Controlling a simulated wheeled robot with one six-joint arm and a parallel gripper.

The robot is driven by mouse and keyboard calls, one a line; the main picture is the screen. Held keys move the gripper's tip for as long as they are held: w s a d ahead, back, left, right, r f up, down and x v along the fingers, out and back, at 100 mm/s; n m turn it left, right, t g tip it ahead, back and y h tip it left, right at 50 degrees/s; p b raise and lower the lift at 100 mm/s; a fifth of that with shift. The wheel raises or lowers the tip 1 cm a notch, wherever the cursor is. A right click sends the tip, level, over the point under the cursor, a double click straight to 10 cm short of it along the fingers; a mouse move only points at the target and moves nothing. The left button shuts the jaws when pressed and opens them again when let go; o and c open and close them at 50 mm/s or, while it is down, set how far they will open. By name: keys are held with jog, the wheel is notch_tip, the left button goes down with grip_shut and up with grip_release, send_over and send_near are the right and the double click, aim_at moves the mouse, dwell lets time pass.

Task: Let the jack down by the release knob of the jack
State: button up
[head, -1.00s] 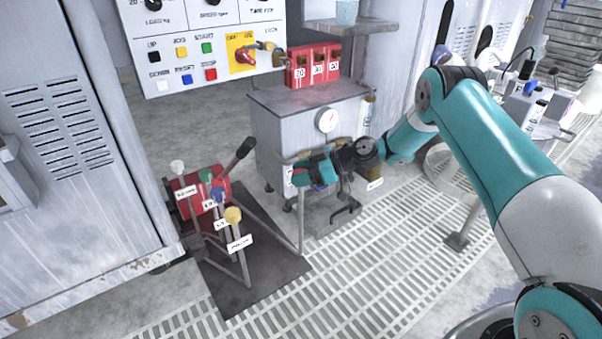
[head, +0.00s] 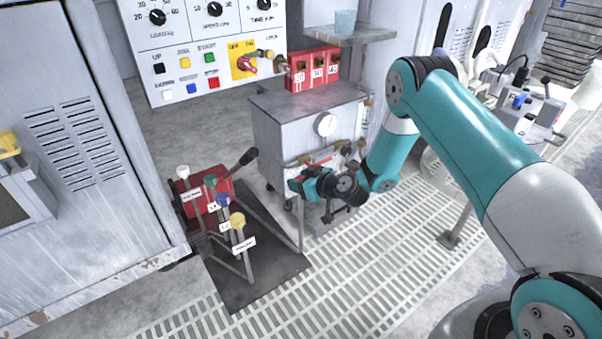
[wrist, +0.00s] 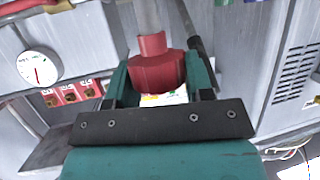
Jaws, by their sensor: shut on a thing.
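A red block (head: 222,188) with a black-handled lever (head: 240,160) sits on a dark mat and looks like the jack's body. Beside it stand several labelled rods with a white knob (head: 183,172), a green knob (head: 210,182), a blue knob (head: 222,201) and a yellow knob (head: 237,220). My gripper (head: 298,184) is at the top of a thin grey post on the mat's right edge. In the wrist view, which is upside down, my gripper (wrist: 160,85) is shut on a red knob (wrist: 157,68) on a grey shaft. In the head view my gripper mostly hides this knob.
A grey cabinet (head: 280,125) with a round gauge (head: 325,124) and brass fittings stands close behind my gripper. Red numbered boxes (head: 313,70) sit on top. A control panel (head: 200,50) is behind, a vented cabinet (head: 80,130) at left. White floor grating (head: 350,270) lies clear in front.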

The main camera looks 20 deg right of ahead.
jog(key=shift+r+m+t+h+p, duration=0.15)
jog(key=shift+m+t+h+p, duration=0.45)
jog(key=shift+m+h+p, duration=0.6)
jog(key=o, duration=0.9)
